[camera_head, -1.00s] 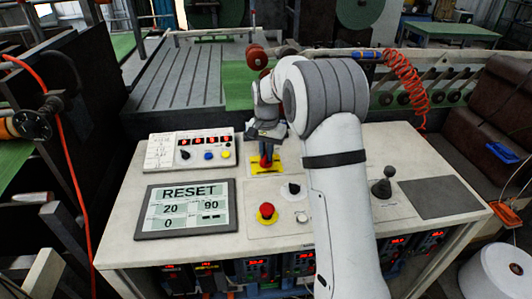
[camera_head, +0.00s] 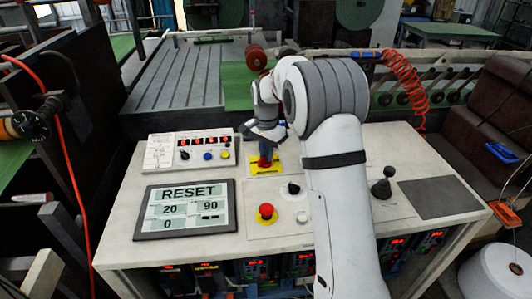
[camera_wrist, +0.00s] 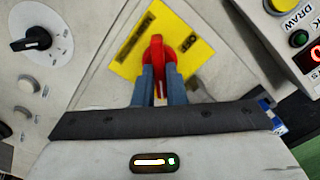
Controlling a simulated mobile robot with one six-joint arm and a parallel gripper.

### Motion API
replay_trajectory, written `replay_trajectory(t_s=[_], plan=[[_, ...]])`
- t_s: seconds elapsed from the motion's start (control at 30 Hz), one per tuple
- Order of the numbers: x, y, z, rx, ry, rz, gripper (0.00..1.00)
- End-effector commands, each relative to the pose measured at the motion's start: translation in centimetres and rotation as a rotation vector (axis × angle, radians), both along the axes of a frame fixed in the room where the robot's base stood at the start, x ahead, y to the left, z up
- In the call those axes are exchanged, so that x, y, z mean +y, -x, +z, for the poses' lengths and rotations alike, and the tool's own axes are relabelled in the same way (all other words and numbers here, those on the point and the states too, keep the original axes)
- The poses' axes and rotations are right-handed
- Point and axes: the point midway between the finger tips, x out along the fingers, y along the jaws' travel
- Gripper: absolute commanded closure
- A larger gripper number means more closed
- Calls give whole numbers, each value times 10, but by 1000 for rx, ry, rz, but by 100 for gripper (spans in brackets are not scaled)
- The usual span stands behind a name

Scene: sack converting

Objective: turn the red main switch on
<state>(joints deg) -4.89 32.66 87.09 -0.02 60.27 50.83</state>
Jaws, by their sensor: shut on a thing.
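The red main switch (camera_head: 265,162) is a red handle on a yellow plate (camera_head: 268,171), towards the back of the pale console top. In the wrist view the red handle (camera_wrist: 158,50) stands between the two blue fingers, and the yellow plate (camera_wrist: 125,65) lies at a slant to it. My gripper (camera_head: 266,153) reaches down over the switch. In the wrist view my gripper (camera_wrist: 159,82) is shut on the red handle. The fingers hide the handle's lower part and some of the plate.
A display reading RESET (camera_head: 184,209) lies front left, and a button box (camera_head: 189,150) behind it. A red mushroom button (camera_head: 266,211), a black knob (camera_head: 292,188) and a joystick (camera_head: 382,185) stand nearby on the console.

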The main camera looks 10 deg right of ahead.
Motion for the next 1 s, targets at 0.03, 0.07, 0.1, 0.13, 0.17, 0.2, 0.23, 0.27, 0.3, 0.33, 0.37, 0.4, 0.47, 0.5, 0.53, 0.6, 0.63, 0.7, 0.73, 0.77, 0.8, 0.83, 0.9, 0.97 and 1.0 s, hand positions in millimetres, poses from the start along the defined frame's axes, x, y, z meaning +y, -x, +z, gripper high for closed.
replay_trajectory(t_s=[0.03, 0.07, 0.1, 0.13, 0.17, 0.2, 0.23, 0.27, 0.3, 0.33, 0.37, 0.4, 0.47, 0.5, 0.53, 0.6, 0.63, 0.7, 0.73, 0.77, 0.8, 0.83, 0.9, 0.97, 1.0], plan=[[0, -1, 1, -4, -1, -1, 100], [0, -1, 1, -4, -1, -1, 100], [0, -1, 1, -4, -1, -1, 100], [0, -1, 1, -4, -1, -1, 87], [0, -1, 1, -4, -1, -1, 84], [0, -1, 1, -4, -1, -1, 81], [0, -1, 1, -2, -1, -1, 78], [0, -1, 1, -2, -1, -1, 76], [0, -1, 1, -2, -1, 0, 73], [0, 0, 1, -2, -1, 0, 70], [0, 0, 1, -2, -1, 0, 68], [0, 0, 0, -1, 0, 0, 67], [0, 0, 0, -1, -1, 0, 67], [0, 0, 0, -1, -1, 0, 67], [0, 0, 0, -1, -1, 0, 67], [0, 0, 1, -1, 0, 0, 67], [0, 0, 2, -1, 0, 0, 67], [0, -1, 7, -4, -1, 0, 67], [0, -1, 11, -4, -1, 0, 67], [0, -1, 15, -4, -1, 0, 67], [0, -1, 22, -5, -1, 0, 67], [0, -1, 27, -5, -1, 0, 67], [0, -1, 40, -5, -1, 0, 67], [0, -1, 50, -6, -1, 0, 67], [0, -1, 56, -5, -1, 0, 67]])
